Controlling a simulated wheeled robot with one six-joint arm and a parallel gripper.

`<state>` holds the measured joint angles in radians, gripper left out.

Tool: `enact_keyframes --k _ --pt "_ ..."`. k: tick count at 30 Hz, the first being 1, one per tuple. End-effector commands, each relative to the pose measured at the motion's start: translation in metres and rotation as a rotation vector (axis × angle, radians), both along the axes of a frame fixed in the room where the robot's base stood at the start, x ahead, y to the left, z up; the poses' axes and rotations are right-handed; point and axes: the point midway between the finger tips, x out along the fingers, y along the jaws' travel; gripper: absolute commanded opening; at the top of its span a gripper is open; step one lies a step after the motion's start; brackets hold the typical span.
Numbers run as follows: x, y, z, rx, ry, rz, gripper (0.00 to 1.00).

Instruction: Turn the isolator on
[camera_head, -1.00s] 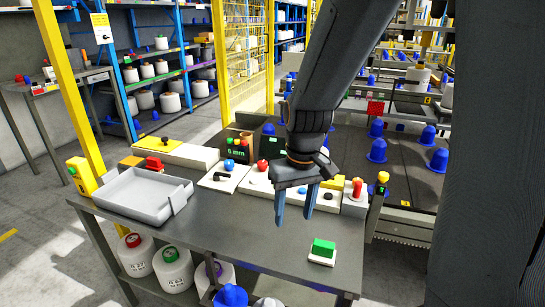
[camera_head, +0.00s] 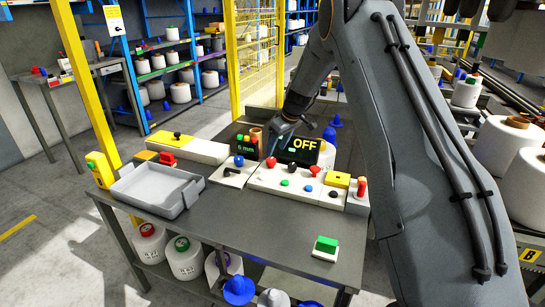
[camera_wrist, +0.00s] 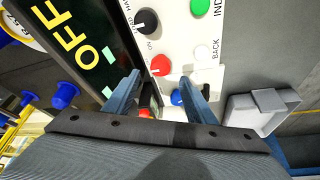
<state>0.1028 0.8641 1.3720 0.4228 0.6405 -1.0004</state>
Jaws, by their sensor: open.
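No part carries a readable isolator label. A white control panel (camera_head: 262,185) on the bench holds several coloured buttons. In the wrist view, it has a black rotary knob (camera_wrist: 148,22) with a white pointer, a red button (camera_wrist: 160,65), a green button (camera_wrist: 198,7) and a white button (camera_wrist: 201,53). A black display (camera_head: 303,150) behind the panel reads OFF; it also shows in the wrist view (camera_wrist: 75,45). A black knob on a yellow base (camera_head: 177,135) sits on a white box at left. My gripper (camera_wrist: 160,75) is open and empty, above the panel's back edge beside the display.
A grey tray (camera_head: 158,204) lies at the bench's left. A green block on a white base (camera_head: 326,245) stands at the front right. A red-topped post (camera_head: 361,187) and yellow block (camera_head: 338,179) stand at the panel's right end. The bench's front middle is clear.

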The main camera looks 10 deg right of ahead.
Motion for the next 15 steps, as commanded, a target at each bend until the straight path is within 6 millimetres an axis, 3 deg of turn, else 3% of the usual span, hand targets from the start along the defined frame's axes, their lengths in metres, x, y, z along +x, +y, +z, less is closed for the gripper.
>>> enact_keyframes --k 9,15 --pt "0.013 0.011 -0.042 -0.001 0.002 0.001 0.5" --pt "0.019 0.013 -0.055 -0.001 0.0 0.0 0.5"
